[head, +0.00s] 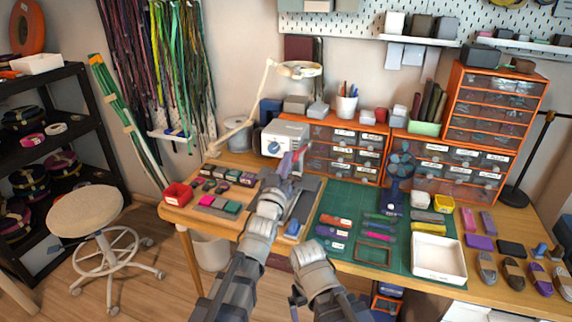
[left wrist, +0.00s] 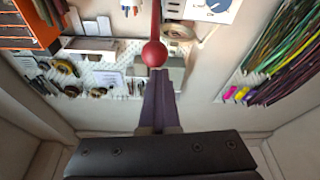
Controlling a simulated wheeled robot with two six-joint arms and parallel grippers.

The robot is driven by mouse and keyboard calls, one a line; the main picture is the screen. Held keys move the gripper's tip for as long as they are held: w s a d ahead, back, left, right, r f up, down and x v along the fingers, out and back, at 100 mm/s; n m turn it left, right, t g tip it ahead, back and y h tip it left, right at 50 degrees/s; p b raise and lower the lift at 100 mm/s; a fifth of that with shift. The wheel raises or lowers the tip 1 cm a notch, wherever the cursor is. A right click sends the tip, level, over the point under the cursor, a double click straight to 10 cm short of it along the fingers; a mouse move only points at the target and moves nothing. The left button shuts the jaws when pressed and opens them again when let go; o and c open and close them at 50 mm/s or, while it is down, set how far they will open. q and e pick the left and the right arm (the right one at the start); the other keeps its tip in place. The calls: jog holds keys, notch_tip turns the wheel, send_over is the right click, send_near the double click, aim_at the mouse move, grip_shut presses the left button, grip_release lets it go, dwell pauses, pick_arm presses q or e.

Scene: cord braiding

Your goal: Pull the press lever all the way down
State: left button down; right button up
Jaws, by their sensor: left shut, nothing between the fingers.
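The press lever is a red bar with a round red knob. In the left wrist view the lever's knob (left wrist: 155,53) lies straight ahead of my fingertips, and its bar runs to the top edge of the picture. In the head view the red lever (head: 303,152) shows just right of my left gripper (head: 289,160). That gripper is shut and empty. It also shows in the left wrist view (left wrist: 160,76), with its tips at or very near the knob; I cannot tell whether they touch. My left arm hides much of the press. My right gripper does not show clearly.
A white box with a dial (head: 284,140) stands behind the lever.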

pick_arm(q)
jog(key=f, duration=0.1)
jog(key=f+g, duration=0.1)
jog(key=f, duration=0.1)
jog(key=shift+w+d+f, duration=0.1)
jog(key=shift+d+f, duration=0.15)
jog(key=shift+d, duration=0.15)
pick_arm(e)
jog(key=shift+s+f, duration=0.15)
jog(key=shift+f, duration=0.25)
pick_arm(q)
jog(key=shift+w+f, duration=0.1)
jog(key=shift+w, duration=0.35)
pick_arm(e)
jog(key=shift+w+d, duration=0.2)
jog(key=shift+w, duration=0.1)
pick_arm(q)
jog(key=shift+a+y, duration=0.1)
jog(key=shift+y, duration=0.3)
